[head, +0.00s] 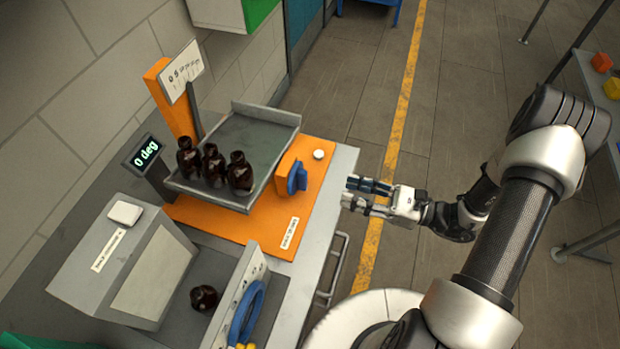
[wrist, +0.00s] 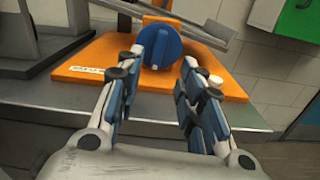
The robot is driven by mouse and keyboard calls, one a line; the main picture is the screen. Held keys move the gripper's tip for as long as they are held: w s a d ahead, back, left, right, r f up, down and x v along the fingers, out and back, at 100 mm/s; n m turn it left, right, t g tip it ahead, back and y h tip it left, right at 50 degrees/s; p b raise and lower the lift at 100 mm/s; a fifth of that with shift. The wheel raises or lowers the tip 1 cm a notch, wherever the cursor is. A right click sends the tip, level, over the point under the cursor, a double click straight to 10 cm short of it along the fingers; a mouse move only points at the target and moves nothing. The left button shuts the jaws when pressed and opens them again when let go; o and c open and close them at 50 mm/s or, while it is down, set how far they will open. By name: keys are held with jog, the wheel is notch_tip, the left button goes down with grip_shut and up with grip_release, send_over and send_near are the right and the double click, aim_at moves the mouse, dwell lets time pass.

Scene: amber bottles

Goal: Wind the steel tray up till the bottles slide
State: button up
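The steel tray (head: 248,142) sits on an orange base (head: 215,222). Three dark amber bottles (head: 212,165) stand upright near its left edge. A display (head: 146,153) beside it reads 0 deg. A blue knob (head: 298,178) is on the orange housing at the tray's right; it also shows in the wrist view (wrist: 159,47). My gripper (head: 350,192) is off the bench's right edge, apart from the knob and pointing at it. In the wrist view its fingers (wrist: 163,66) are spread with nothing between them, and the knob lies ahead of them.
A round white button (head: 319,154) is on the base beside the knob. A grey machine (head: 125,262), another dark bottle (head: 204,298) and a panel with a blue ring (head: 246,313) stand nearer. A bench handle (head: 338,268) projects below my gripper.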

aim_at(307, 178)
jog(key=b+x, duration=0.1)
jog(key=x, duration=1)
jog(key=shift+a, duration=0.3)
jog(key=shift+c, duration=0.2)
grip_shut()
